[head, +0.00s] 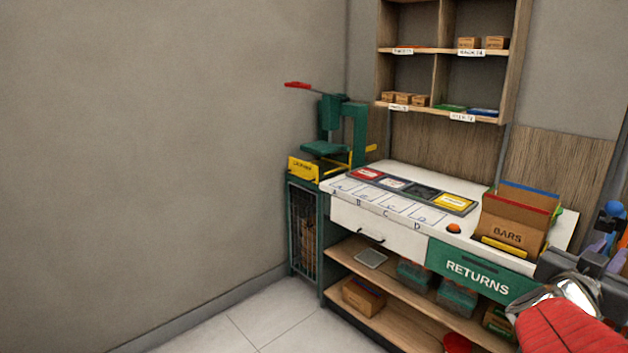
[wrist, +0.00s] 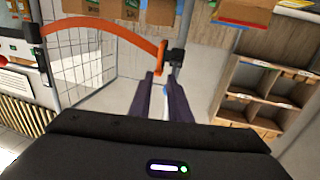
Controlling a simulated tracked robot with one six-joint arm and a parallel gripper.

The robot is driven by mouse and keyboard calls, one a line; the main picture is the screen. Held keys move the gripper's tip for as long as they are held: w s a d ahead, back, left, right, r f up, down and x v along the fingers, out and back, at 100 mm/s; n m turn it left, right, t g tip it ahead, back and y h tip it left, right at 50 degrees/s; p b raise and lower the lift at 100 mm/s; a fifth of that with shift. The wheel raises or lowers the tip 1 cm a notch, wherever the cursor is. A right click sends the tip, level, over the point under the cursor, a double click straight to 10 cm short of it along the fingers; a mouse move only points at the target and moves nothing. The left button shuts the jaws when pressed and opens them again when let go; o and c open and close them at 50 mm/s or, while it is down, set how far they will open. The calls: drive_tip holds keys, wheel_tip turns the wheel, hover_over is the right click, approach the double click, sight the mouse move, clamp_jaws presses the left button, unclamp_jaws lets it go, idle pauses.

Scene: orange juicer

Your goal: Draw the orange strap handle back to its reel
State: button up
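An orange strap (wrist: 105,24) sags across the upper left of the wrist view, between a dark fitting (wrist: 32,32) on the left post and a black box (wrist: 177,57) on the right post. An upright orange piece, seemingly the strap handle (wrist: 162,60), is at its right end beside the black box. I cannot tell for sure which fitting is the reel. My gripper (wrist: 160,77) is open, with its two dark fingers pointing toward the handle. No contact between fingers and handle is clear. I cannot make out the strap in the head view.
A wire mesh panel (wrist: 85,60) stands behind the strap. Wooden cubbies (wrist: 255,95) are on the right. In the head view, a white-topped bench (head: 395,215) holds a BARS box (head: 510,232), with a green press (head: 335,130) at its left end. Floor at the lower left is clear.

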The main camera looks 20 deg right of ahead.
sight(626, 232)
drive_tip(key=shift+d, duration=0.1)
drive_tip(key=shift+x, duration=6.8)
drive_tip(key=shift+c, duration=0.4)
clamp_jaws()
